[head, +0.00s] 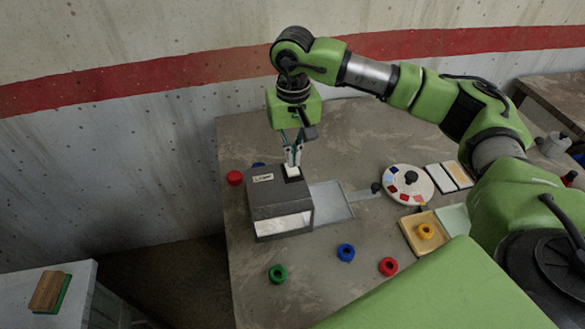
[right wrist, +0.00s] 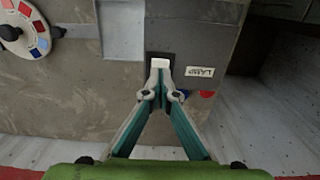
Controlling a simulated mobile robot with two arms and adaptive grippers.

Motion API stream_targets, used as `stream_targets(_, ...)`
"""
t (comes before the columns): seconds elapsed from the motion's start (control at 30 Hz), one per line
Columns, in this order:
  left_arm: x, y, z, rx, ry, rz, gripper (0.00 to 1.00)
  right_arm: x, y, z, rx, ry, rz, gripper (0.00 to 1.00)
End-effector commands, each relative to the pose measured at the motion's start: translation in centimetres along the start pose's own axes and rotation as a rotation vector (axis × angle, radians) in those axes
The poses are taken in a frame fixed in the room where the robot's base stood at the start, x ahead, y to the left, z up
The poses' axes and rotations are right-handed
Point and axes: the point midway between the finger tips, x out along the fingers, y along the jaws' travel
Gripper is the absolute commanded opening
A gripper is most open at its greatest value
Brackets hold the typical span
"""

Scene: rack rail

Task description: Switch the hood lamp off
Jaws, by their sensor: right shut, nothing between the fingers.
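The hood (head: 279,208) is a dark grey box on the table with a lit, whitish front opening. A white rocker switch (right wrist: 160,63) on a black plate is on its top, beside a small white label (right wrist: 199,72); the label also shows in the head view (head: 262,178). My right gripper (head: 293,163) points down over the switch, fingertips together and empty. In the right wrist view the fingertips (right wrist: 163,92) are at the switch's near edge; whether they touch it I cannot tell. My left gripper is not in view.
A grey tray (head: 333,203) lies right of the hood. Beyond it are a round colour dial (head: 408,184), two pale tiles and a tan tray (head: 410,236) with a yellow ring. Red (head: 388,266), blue (head: 346,252) and green (head: 278,274) rings lie in front.

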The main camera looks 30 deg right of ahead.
Motion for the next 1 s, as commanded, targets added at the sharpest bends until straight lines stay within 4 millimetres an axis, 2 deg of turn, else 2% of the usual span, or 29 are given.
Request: stream_targets(1.0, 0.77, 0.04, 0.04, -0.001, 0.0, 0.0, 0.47, 0.85, 0.0, 0.0, 0.0, 0.0, 0.0, 0.0)
